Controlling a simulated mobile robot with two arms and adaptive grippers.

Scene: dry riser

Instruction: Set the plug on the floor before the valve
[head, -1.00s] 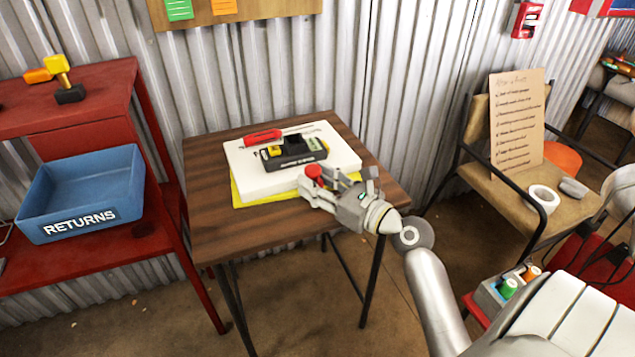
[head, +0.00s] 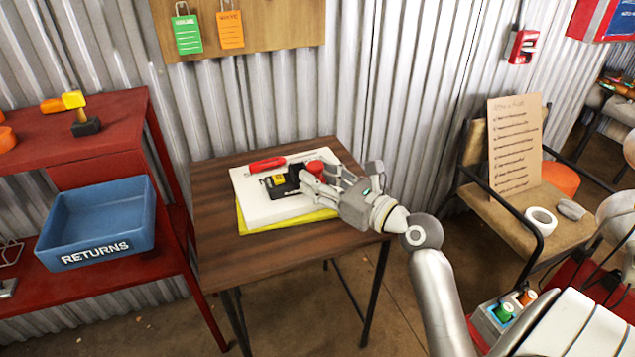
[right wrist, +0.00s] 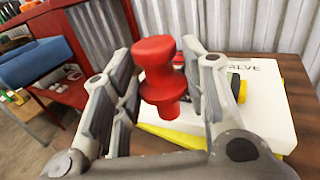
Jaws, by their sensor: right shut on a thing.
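The plug is a red, knob-like piece with a narrow waist (right wrist: 160,78), seen upright between my right fingers in the right wrist view. My right gripper (right wrist: 157,95) is shut on it. In the head view the red plug (head: 316,167) shows at the tips of my right gripper (head: 320,180), over the right part of a white slab (head: 265,212). Lettering reading "VALVE" shows on the white slab in the right wrist view (right wrist: 258,105). A black holder (head: 279,190) with a yellow piece is partly hidden by my gripper. My left gripper is not in view.
The slab lies on a yellow sheet (head: 285,222) on a wooden table (head: 225,252). A red-handled tool (head: 267,164) lies behind the holder. A blue RETURNS bin (head: 100,225) stands on a red shelf at left. A chair (head: 520,215) stands at right.

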